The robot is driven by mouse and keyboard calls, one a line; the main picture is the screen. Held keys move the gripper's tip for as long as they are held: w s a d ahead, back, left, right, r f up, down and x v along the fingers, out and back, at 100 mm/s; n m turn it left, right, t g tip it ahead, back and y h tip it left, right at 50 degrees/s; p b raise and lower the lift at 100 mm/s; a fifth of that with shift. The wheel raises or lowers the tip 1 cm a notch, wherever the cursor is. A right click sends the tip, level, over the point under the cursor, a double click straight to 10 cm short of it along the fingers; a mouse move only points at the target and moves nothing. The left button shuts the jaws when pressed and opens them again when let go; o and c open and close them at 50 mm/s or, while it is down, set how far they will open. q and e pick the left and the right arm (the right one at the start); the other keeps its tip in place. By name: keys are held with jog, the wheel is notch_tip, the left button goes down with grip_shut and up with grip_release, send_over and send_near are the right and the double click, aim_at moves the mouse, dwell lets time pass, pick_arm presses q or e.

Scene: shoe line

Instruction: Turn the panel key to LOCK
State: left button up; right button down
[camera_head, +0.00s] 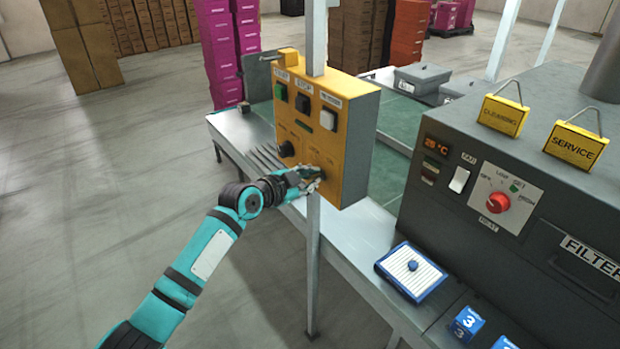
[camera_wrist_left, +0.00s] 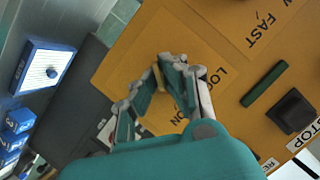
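The yellow control panel (camera_head: 352,135) is fixed to a grey post beside the bench. My left gripper (camera_head: 313,178) is at the lower right of its front face. In the left wrist view, my left gripper's fingertips (camera_wrist_left: 160,68) close together over a small brass-coloured key (camera_wrist_left: 159,80). The fingers cover most of the key, so its exact angle is hard to read. The LOCK label (camera_wrist_left: 217,80) is right of the fingers, and the ON label (camera_wrist_left: 178,109) shows between them. My right gripper is in neither view.
The panel also carries a green button (camera_head: 281,92), a black button (camera_head: 303,103), a white button (camera_head: 328,120) and a black knob (camera_head: 286,149). A grey filter machine (camera_head: 410,195) with a red dial (camera_head: 498,202) stands right. A blue-framed pad (camera_head: 411,272) lies on the bench.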

pick_arm(q)
grip_shut()
jog(key=shift+n, duration=0.3)
jog(key=n+g+b, duration=0.1)
jog(key=n, duration=0.1)
jog(key=n+g+h+b, duration=0.1)
jog(key=b, duration=0.1)
jog(key=shift+w+a+f+n+g, duration=0.1)
jog(key=shift+w+n+g, duration=0.1)
jog(key=shift+n+g, duration=0.15)
jog(key=shift+w+a+n+g+h+b, duration=0.1)
jog(key=shift+n+g+h+b, duration=0.75)
jog(key=shift+n, duration=0.45)
jog(key=shift+w+a+n+g+h+b, duration=0.1)
jog(key=shift+n+g+h+b, duration=0.4)
jog(key=shift+n+b, duration=0.65)
jog(key=shift+n, duration=0.3)
jog(key=o, duration=0.6)
grip_release()
